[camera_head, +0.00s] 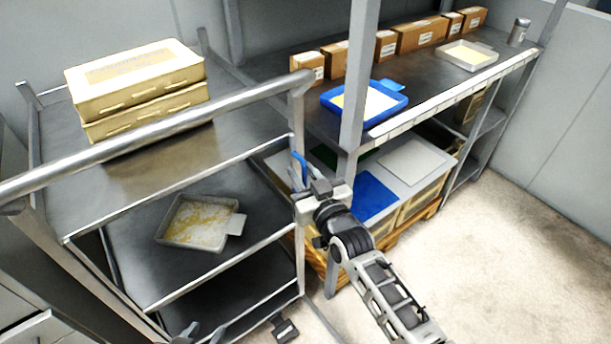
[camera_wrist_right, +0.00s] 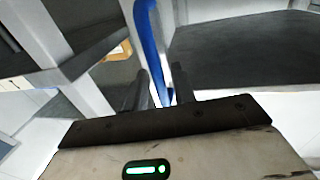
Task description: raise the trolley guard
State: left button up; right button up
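The trolley (camera_head: 180,140) is a grey metal frame with shelves and a thick tubular top rail at left in the head view. A blue bar (camera_head: 299,160) shows by its right front post; I take it for part of the guard. In the right wrist view the blue bar (camera_wrist_right: 152,45) runs down between my right gripper's two dark fingers. My right gripper (camera_head: 300,178) is beside the post; the fingers are close to the bar, but a grip on it is unclear. Dark tips at the bottom edge look like my left gripper (camera_head: 203,334), mostly cut off.
Two stacked cream boxes (camera_head: 138,85) stand on the trolley top and a metal tray (camera_head: 200,222) on its lower shelf. A rack (camera_head: 300,105) with a blue tray (camera_head: 384,106) and cardboard boxes stands close behind. The floor (camera_head: 500,235) at right is clear.

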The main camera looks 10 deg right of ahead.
jog(key=shift+s+d+f, duration=0.15)
jog(key=shift+s, duration=0.3)
jog(key=v, duration=1.5)
jog(key=shift+r, duration=0.2)
jog(key=s+d+f+m+g+h, duration=0.1)
jog(key=s+d+f+g+h, duration=0.1)
jog(key=s+f+g, duration=0.4)
jog(key=s+d+f, duration=0.1)
jog(key=s+f, duration=0.3)
jog(key=f, duration=0.1)
jog(key=shift+s+f+g+h, duration=0.2)
jog(key=shift+s+g+h, duration=0.1)
jog(key=shift+s+g, duration=0.1)
